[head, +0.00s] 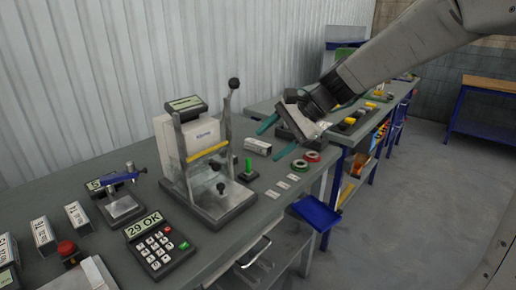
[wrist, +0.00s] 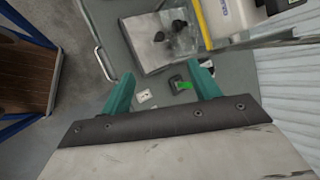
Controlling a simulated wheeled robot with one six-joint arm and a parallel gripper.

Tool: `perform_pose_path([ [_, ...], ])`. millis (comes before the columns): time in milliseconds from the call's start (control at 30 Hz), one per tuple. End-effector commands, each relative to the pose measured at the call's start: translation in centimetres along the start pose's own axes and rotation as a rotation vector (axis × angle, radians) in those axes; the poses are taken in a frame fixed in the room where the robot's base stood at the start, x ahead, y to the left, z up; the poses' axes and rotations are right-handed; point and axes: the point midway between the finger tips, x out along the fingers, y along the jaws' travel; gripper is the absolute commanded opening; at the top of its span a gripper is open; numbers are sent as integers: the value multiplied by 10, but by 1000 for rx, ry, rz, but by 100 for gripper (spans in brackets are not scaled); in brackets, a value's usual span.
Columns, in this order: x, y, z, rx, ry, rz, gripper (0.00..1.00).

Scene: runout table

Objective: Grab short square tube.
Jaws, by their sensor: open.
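My gripper (head: 277,138) is open and empty above the bench, right of the press fixture. Its teal fingers also show in the wrist view (wrist: 161,76), spread apart with nothing between their tips. I cannot surely tell a short square tube. A small pale box-shaped piece with dark marks (head: 258,146) lies on the bench just left of the fingers in the head view. Several upright grey block-shaped pieces with white labelled faces, one of them (head: 78,218), stand at the left. Whether any of these is a hollow tube is not clear.
The press fixture (head: 215,190) with its upright levers stands left of my gripper. A green pin on a black base (head: 248,172) is near it, also in the wrist view (wrist: 180,84). Red and green rings (head: 306,160) lie near the bench edge. A keypad (head: 158,245) is front left.

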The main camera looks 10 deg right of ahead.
Motion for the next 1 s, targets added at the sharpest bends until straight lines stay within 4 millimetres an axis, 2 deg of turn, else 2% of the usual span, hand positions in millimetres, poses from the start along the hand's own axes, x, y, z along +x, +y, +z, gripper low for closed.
perform_pose_path([
  [33, 15, -19, -26, 111, -19, -51, 62],
  [100, 32, -45, -58, 264, -43, -132, 62],
  [233, 64, -82, -129, 558, -85, -278, 62],
  [400, 102, -104, -221, 903, -133, -441, 62],
  [500, 119, -106, -261, 1053, -155, -511, 62],
  [600, 129, -105, -289, 1152, -170, -558, 62],
  [700, 136, -104, -303, 1204, -178, -583, 62],
  [1000, 163, -119, -313, 1218, -182, -589, 62],
])
